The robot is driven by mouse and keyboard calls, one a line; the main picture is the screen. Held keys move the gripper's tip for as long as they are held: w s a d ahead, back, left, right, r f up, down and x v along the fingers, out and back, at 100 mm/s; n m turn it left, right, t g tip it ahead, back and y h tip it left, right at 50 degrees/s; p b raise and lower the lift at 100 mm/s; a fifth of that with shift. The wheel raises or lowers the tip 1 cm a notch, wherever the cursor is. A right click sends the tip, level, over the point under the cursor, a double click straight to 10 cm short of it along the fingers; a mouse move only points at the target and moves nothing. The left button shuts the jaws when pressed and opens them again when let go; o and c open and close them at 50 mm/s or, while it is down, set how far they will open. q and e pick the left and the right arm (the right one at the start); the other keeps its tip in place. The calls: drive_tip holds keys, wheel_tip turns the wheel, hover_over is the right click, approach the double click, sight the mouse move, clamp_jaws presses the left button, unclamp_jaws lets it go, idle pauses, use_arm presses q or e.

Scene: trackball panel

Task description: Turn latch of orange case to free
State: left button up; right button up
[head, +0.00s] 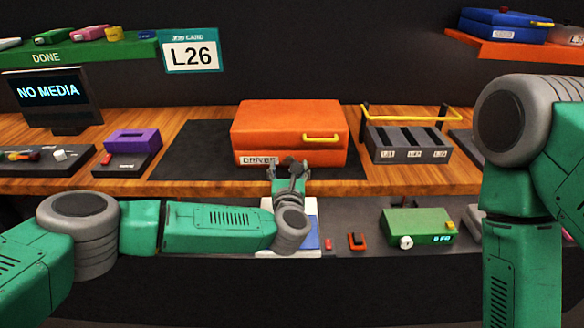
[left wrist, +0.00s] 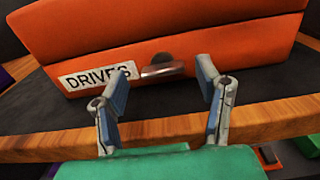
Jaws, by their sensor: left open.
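The orange case (head: 290,120) sits closed on a dark mat on the wooden counter, with a DRIVES label on its front. In the left wrist view its front face (left wrist: 215,35) fills the top. The latch (left wrist: 160,69) is a small grey metal piece with a dark round part, lying roughly crosswise just right of the label. My left gripper (head: 288,165) is at the case's lower front, its open fingers (left wrist: 163,76) one on each side of the latch and apart from it. My right gripper is out of view.
A yellow handle (head: 322,137) is on the case lid. A grey slotted rack (head: 408,142) with a yellow bar stands to the right, a purple block (head: 132,142) to the left. A green device (head: 418,226) sits on the lower shelf. The dark mat (head: 190,150) is bare left of the case.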

use_arm(q)
drive_tip(key=shift+w+a, duration=0.1)
drive_tip(key=shift+a, duration=0.45)
drive_tip(key=shift+d, duration=0.4)
drive_tip(key=shift+c, duration=1.2)
drive_tip(key=shift+d, duration=0.4)
drive_tip(key=c, duration=0.7)
drive_tip(key=shift+d, duration=0.4)
drive_tip(key=shift+c, duration=1.1)
drive_tip(key=shift+a+m, duration=0.3)
drive_tip(key=shift+a+f+m+b, duration=0.15)
drive_tip(key=shift+m+b, duration=0.35)
drive_tip(key=shift+b, duration=0.15)
drive_tip(key=shift+m+b, duration=0.35)
drive_tip(key=shift+m, duration=0.95)
drive_tip(key=shift+m+b, duration=0.4)
drive_tip(key=shift+m, duration=0.4)
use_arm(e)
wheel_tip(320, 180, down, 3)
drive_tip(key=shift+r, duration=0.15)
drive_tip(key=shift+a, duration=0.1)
